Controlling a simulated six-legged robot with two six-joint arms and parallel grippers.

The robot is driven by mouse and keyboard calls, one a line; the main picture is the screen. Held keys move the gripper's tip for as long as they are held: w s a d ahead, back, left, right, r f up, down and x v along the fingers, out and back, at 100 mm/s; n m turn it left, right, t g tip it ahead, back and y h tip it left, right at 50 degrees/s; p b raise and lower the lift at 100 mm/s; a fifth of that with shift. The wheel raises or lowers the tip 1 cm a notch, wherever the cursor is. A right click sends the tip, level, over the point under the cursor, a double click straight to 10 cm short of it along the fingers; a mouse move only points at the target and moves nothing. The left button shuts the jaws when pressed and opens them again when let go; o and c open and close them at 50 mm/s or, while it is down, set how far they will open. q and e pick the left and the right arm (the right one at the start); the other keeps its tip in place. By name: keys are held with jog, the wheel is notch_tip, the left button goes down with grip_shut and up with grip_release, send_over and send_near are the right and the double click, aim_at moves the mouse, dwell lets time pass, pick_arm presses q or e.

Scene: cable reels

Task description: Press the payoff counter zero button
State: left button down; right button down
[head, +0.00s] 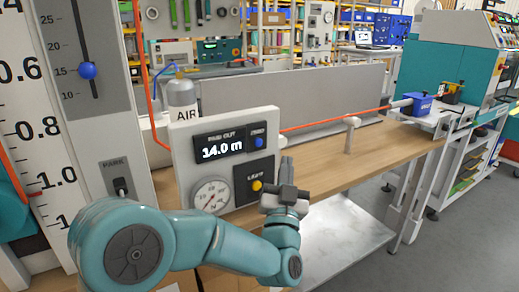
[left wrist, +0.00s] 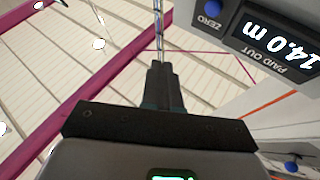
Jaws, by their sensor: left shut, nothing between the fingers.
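The payoff counter is a pale panel (head: 181,150) on the bench, its "PAID OUT" display (head: 222,149) reading 14.0 m. The blue zero button (head: 258,142) is at the panel's upper right. In the left wrist view the zero button (left wrist: 212,7) is at the top, right of the fingers, and the display (left wrist: 280,38) is beside it. My left gripper (head: 286,168) is shut and empty, fingers pointing up, just right of the panel and lower than the button. In the left wrist view its fingertips (left wrist: 161,68) are apart from the button. My right gripper is out of view.
A yellow button (head: 256,186) and a round dial (head: 211,195) are lower on the panel. An orange cable (head: 330,121) runs right from behind the panel to a blue unit (head: 417,104). A spray-type "AIR" bottle (head: 182,95) stands behind. The wooden bench top (head: 385,146) is mostly clear.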

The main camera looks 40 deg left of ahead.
aim_at(258, 142)
pick_arm(q)
jog(key=w+a+p, duration=0.1)
jog(key=w+a, duration=0.2)
jog(key=a, duration=0.5)
jog(key=shift+w+p, duration=0.2)
jog(key=shift+p, duration=0.15)
jog(key=shift+a, duration=0.1)
jog(key=shift+f, duration=0.1)
dwell(1.8)
jog(key=shift+w+a+b, duration=0.15)
jog(key=shift+a+b, duration=0.25)
jog(key=shift+b, duration=0.1)
